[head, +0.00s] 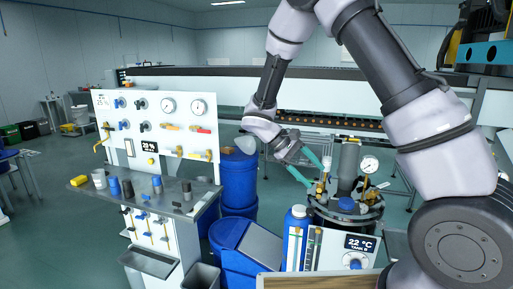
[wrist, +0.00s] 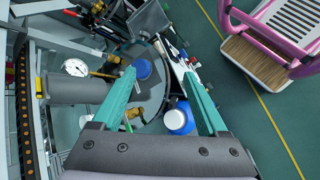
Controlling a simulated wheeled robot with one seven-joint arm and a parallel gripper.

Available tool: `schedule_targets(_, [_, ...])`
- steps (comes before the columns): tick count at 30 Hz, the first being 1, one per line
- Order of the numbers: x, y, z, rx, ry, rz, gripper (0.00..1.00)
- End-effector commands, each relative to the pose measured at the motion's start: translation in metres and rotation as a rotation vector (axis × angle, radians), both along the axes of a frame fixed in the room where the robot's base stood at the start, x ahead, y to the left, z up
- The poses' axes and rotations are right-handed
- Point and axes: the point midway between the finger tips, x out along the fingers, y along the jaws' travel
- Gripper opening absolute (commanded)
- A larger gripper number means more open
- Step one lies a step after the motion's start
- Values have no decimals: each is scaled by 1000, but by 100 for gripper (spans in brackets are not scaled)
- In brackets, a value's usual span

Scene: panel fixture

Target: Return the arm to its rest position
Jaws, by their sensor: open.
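My arm reaches forward from the right side of the head view, and my gripper (head: 318,179) is at its end above the tank fixture. Its two teal fingers are spread apart with nothing held between them. In the wrist view the gripper (wrist: 160,77) is also open and empty. The round tank lid (head: 330,213) lies below the fingers. It carries a grey cylinder (head: 348,165), a dial gauge (head: 369,164), brass fittings and a blue knob (head: 346,204). The blue knob (wrist: 143,69) appears beside one fingertip in the wrist view; I cannot tell whether they touch.
A blue-and-white bottle (head: 297,225) stands left of the tank, near a 22 °C display (head: 360,242). A white panel (head: 158,130) with gauges and valves stands over a bench (head: 172,203) at left. Blue drums (head: 239,180) stand between. The floor at far left is partly clear.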

Motion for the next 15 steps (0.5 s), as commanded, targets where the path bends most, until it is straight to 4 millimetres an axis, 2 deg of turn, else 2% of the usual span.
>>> schedule_targets(1, [-4, -8, 19, 66, -29, -50, 76])
schedule_targets(3, [-11, -17, 41, 155, -66, -115, 76])
schedule_targets(15, [-68, -57, 153, 625, -367, -432, 76])
